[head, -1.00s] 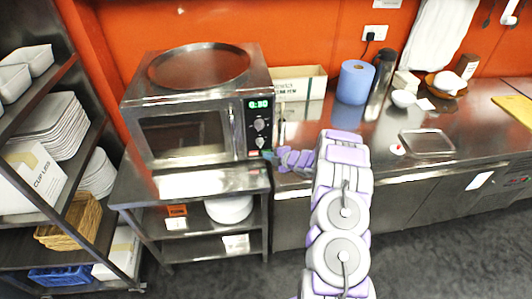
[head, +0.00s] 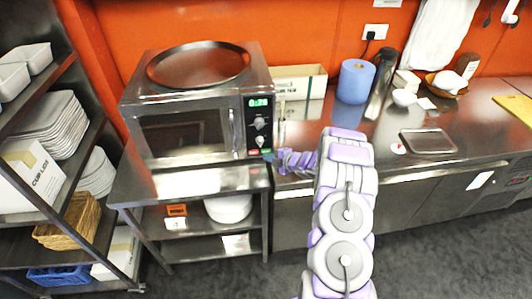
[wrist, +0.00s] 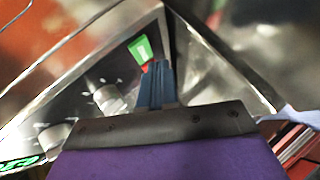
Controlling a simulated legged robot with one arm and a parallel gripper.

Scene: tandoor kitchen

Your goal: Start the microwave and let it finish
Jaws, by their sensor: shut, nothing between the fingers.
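The steel microwave (head: 185,128) stands on a metal stand with its door shut. Its green display (head: 259,102) is lit and shows digits, apparently about 0:28, too small to read surely. Below are two knobs, a red button (head: 253,152) and a green button (head: 266,151). My gripper (head: 277,157) is at the lower right corner of the control panel. In the wrist view its blue fingers (wrist: 158,66) are shut and empty, with tips beside the green button (wrist: 140,49) and the red button (wrist: 146,67). I cannot tell whether they touch the panel.
A round tray (head: 198,65) lies on top of the microwave. The counter (head: 310,135) on the right holds a blue paper roll (head: 355,82) and a shallow metal tray (head: 427,141). A shelf rack with plates (head: 48,125) stands at left. The grey floor in front is clear.

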